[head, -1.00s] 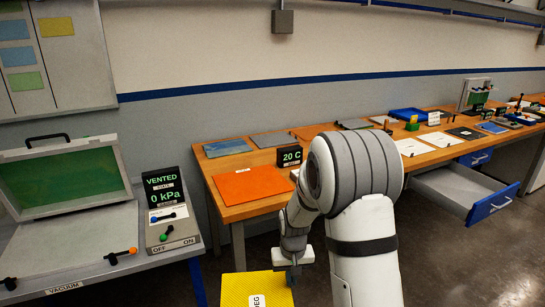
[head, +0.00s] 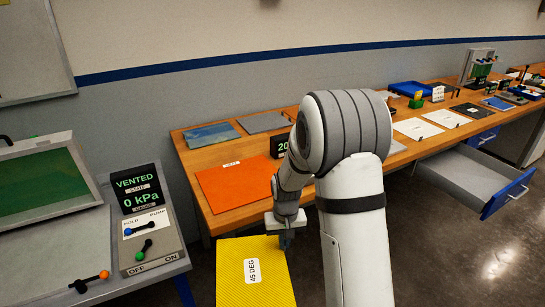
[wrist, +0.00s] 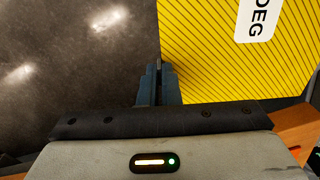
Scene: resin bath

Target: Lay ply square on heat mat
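The ply square (head: 255,285) is a yellow sheet with fine diagonal stripes and a white "45 DEG" label. My gripper (head: 287,240) is shut on its edge near a corner and holds it out in front of the bench. In the wrist view the fingers (wrist: 161,70) pinch the edge of the ply square (wrist: 205,55), which extends to the right over the floor and bench edge. The heat mat (head: 225,190) is a flat orange sheet with a small white label on the wooden bench, beyond the ply. No other sheet lies on it.
A "20 C" display (head: 279,146) stands behind the mat's right corner. Flat plates (head: 211,135) lie behind the mat. The vacuum table's "VENTED 0 kPa" console (head: 145,220) is to the left. An open drawer (head: 475,180) juts out at the right.

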